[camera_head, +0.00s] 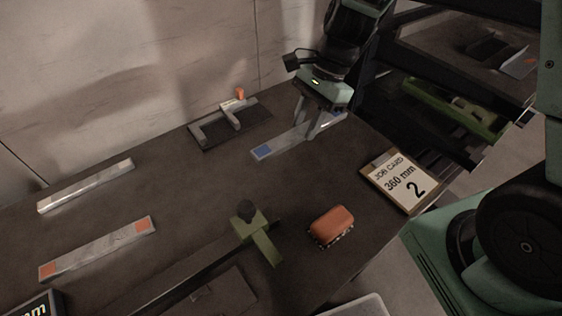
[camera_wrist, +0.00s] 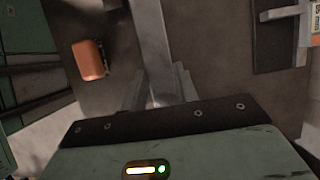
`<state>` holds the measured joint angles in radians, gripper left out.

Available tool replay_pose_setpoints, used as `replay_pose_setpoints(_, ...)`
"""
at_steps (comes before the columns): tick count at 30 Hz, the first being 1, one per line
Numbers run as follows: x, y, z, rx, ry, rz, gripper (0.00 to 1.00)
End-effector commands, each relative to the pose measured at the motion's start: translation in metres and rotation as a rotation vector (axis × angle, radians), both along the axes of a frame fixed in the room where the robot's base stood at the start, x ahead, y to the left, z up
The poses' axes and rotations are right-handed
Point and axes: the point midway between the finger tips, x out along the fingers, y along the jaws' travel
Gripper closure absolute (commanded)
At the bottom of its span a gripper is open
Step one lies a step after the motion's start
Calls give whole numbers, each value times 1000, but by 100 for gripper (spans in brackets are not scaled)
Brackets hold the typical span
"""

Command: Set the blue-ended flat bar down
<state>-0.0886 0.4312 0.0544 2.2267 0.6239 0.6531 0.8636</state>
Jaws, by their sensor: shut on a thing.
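The blue-ended flat bar (camera_head: 285,140) is a long pale metal bar with blue ends, at the upper middle of the dark table in the head view. My gripper (camera_head: 309,132) points down and is shut on it, towards its right half. In the wrist view the bar (camera_wrist: 151,38) runs up the picture from between the two fingers (camera_wrist: 161,92). The bar looks level and close to the table top; I cannot tell whether it touches. The fingers hide part of the bar.
An orange-ended bar (camera_head: 97,250) and a plain bar (camera_head: 86,186) lie at the left. A dark fixture (camera_head: 206,136) stands behind. A green stop (camera_head: 262,238), an orange brush-like block (camera_head: 332,226) and a job card reading 360 mm, 2 (camera_head: 401,182) are nearer. Bare table lies between.

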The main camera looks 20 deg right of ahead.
Motion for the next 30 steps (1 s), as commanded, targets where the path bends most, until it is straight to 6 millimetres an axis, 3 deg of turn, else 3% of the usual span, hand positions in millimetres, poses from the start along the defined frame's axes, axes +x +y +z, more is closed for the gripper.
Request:
replay_pose_setpoints(1, 1, 0, -10, 1, -2, 0, 100)
replay_pose_setpoints(8, 0, 0, -27, 1, 2, -1, 100)
replay_pose_setpoints(16, 0, 0, -68, 1, 3, 0, 100)
replay_pose_setpoints(25, 0, 0, -88, 1, 0, 0, 100)
replay_pose_setpoints(30, 0, 0, -109, 1, 2, -1, 100)
